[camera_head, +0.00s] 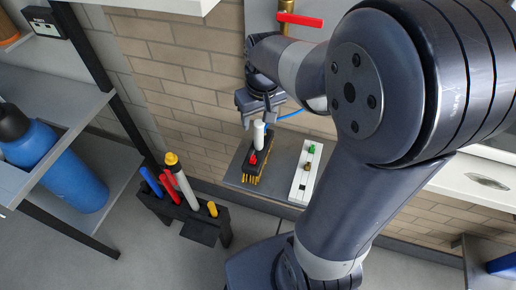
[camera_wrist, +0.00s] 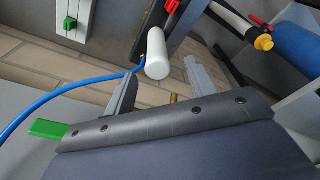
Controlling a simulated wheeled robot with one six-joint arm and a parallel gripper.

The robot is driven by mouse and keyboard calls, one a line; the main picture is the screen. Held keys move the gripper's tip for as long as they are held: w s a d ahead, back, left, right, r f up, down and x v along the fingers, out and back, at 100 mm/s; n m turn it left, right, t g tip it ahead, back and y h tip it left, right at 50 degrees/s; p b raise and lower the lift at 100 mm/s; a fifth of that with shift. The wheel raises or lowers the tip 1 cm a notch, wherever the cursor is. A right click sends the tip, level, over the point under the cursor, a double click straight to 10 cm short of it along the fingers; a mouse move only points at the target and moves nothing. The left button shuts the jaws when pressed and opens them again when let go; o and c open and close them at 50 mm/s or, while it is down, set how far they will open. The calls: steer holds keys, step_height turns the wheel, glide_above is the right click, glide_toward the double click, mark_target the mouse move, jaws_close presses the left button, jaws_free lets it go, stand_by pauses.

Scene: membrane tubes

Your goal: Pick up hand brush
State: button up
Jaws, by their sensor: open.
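The hand brush (camera_head: 254,180), a dark block with yellow bristles, is on a grey platform (camera_head: 284,170) by the brick wall. A red part (camera_head: 253,158) and an upright white cylinder (camera_head: 259,134) show at its top; I cannot tell whether the cylinder is its handle. My gripper (camera_head: 262,112) is above it, open. In the wrist view, the white cylinder (camera_wrist: 157,55) lies between the fingertips of my gripper (camera_wrist: 163,76), with a gap to the right finger. The bristles are not clear in the wrist view.
A white strip with a green part (camera_head: 307,170) lies right of the brush. A black rack (camera_head: 203,219) with coloured tubes stands on the floor to the left. A blue bottle (camera_head: 57,165) lies on the left shelf. A blue hose (camera_wrist: 60,90) passes by the left finger.

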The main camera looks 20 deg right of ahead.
mark_target(259, 123)
step_height(259, 123, down, 4)
steer(key=shift+w+f, duration=0.15)
steer(key=shift+f, duration=0.1)
jaws_close()
stand_by(0.6)
steer(key=shift+r, duration=0.1)
stand_by(0.7)
